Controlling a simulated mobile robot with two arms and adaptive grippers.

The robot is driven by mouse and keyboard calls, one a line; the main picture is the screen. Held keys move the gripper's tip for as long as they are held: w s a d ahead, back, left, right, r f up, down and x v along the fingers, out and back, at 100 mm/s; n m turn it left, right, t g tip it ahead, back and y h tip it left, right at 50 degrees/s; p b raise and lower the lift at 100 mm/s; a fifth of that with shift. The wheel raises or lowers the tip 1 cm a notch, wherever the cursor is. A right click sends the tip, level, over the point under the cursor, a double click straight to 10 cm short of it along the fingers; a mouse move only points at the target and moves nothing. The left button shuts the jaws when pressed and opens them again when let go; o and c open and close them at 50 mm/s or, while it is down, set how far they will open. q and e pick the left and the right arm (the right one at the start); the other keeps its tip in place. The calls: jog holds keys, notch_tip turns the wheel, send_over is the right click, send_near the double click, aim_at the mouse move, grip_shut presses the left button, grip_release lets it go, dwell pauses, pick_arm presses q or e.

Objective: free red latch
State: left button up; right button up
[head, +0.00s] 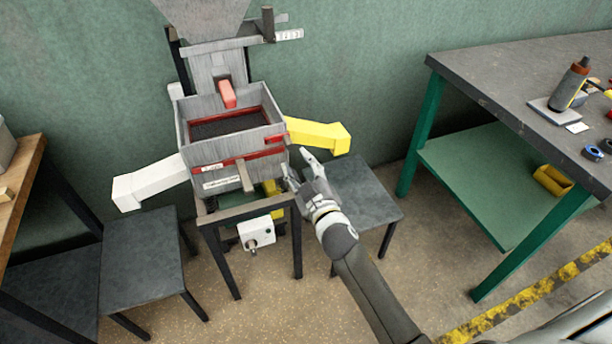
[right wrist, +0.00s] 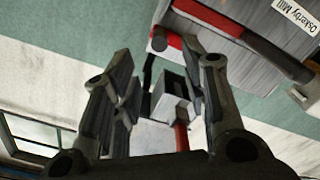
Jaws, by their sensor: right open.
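A grey box-shaped mill (head: 205,158) stands on a dark stand against the green wall. A red bar (head: 212,167) runs across its front, with a brown handle (head: 245,176) sticking out. A red block (head: 227,94) sits above the open box, below the hopper. I cannot tell which red part is the latch. My right gripper (head: 297,164) is open and appears empty, close to the mill's front right corner. In the right wrist view its spread fingers (right wrist: 163,80) are apart from a red bar with a dark handle (right wrist: 262,50) at top right. My left gripper is out of view.
A white chute (head: 152,181) points left and a yellow chute (head: 318,134) points right, just above my right gripper. Dark low tables (head: 140,258) (head: 362,203) stand either side. A green-legged workbench (head: 500,80) with tools is at right. A white box (head: 256,232) hangs under the mill.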

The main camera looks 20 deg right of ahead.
jog(key=shift+s, duration=1.9)
